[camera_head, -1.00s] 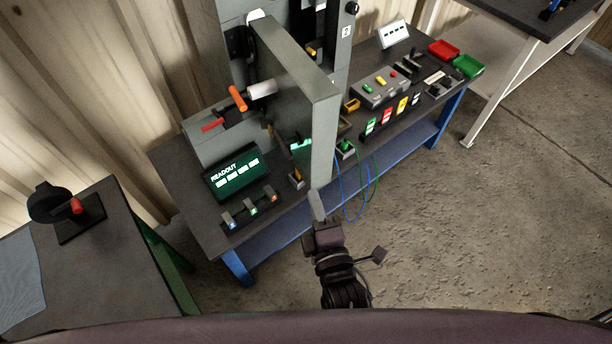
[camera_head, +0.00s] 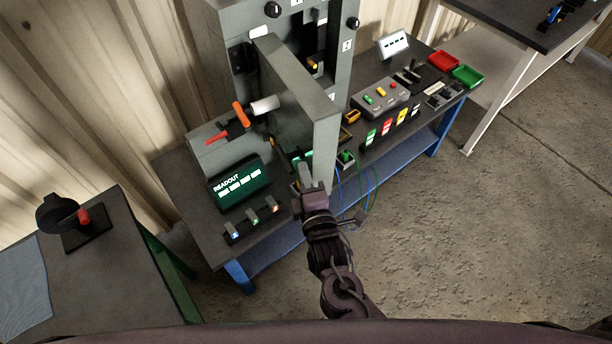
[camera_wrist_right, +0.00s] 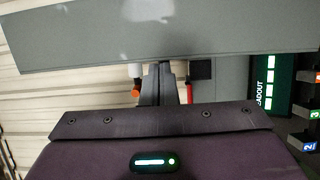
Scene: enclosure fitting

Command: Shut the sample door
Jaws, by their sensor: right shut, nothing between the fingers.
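The sample door (camera_head: 326,150) is a thick grey panel. It stands open, swung out from the grey cabinet (camera_head: 222,75) towards me. A pale cylinder (camera_head: 265,105) shows at its left face. My right gripper (camera_head: 306,174) is shut and empty, low at the door's near free edge, with its fingertips by the left face. In the right wrist view the door (camera_wrist_right: 190,35) spans the top, and the finger tips (camera_wrist_right: 160,70) reach its lower edge. I cannot tell whether they touch. My left gripper is not in view.
The readout box (camera_head: 240,185) and a row of small switches (camera_head: 252,221) are left of my right gripper. Blue and green cables hang at its right. A button box (camera_head: 380,97) and red (camera_head: 443,61) and green trays (camera_head: 467,76) sit further right. The floor at right is clear.

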